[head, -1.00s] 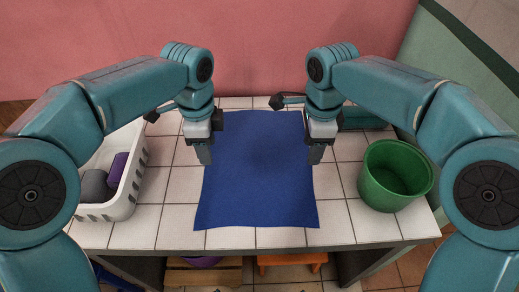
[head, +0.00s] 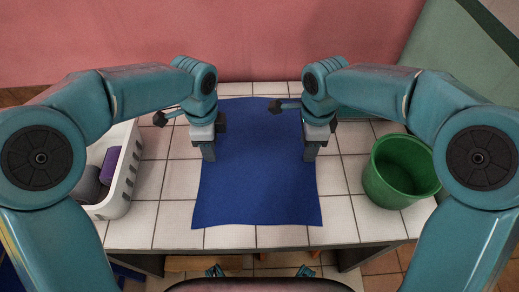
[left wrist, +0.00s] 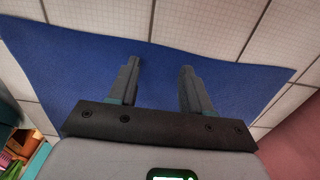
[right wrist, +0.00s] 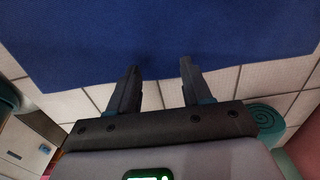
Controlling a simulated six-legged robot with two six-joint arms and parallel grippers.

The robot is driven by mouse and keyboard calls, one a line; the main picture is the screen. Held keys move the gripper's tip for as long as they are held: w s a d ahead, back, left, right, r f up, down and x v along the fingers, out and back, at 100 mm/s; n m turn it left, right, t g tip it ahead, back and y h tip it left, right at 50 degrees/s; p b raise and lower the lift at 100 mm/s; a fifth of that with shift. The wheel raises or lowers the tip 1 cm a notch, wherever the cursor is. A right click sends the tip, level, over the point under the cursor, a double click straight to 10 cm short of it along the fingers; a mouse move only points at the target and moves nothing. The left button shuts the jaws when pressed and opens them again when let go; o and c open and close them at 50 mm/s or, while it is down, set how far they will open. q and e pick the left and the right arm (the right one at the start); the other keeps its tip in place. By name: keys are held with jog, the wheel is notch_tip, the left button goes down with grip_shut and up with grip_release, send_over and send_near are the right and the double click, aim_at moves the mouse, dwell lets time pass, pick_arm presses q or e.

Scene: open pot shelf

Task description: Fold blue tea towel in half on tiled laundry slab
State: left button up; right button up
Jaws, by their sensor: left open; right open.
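The blue tea towel (head: 258,180) lies spread flat on the white tiled laundry slab (head: 175,205). My left gripper (head: 208,155) is above the towel's left edge in the head view. In the left wrist view its open, empty jaws (left wrist: 158,82) are over the blue cloth (left wrist: 75,75). My right gripper (head: 310,153) is above the towel's right edge. In the right wrist view its open, empty jaws (right wrist: 160,82) point at the towel's edge (right wrist: 160,50), with tiles showing under the fingers. The towel's far corners are partly hidden behind my grippers.
A white basket (head: 128,180) holding grey and purple rolls (head: 110,163) stands at the slab's left. A green bucket (head: 398,175) stands at the right. A pink wall (head: 260,40) is behind. Bare tiles lie on both sides of the towel.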

pick_arm(q)
jog(key=shift+f, duration=0.3)
pick_arm(e)
jog(key=shift+f, duration=0.3)
pick_arm(q)
jog(key=shift+f, duration=0.1)
pick_arm(e)
jog(key=shift+f, duration=0.1)
pick_arm(q)
jog(key=shift+f, duration=0.1)
jog(key=shift+c, duration=0.3)
pick_arm(e)
jog(key=shift+f, duration=0.1)
jog(key=shift+c, duration=0.3)
pick_arm(q)
jog(key=shift+c, duration=1.2)
pick_arm(e)
jog(key=shift+c, duration=1.2)
pick_arm(q)
grip_shut()
pick_arm(e)
grip_shut()
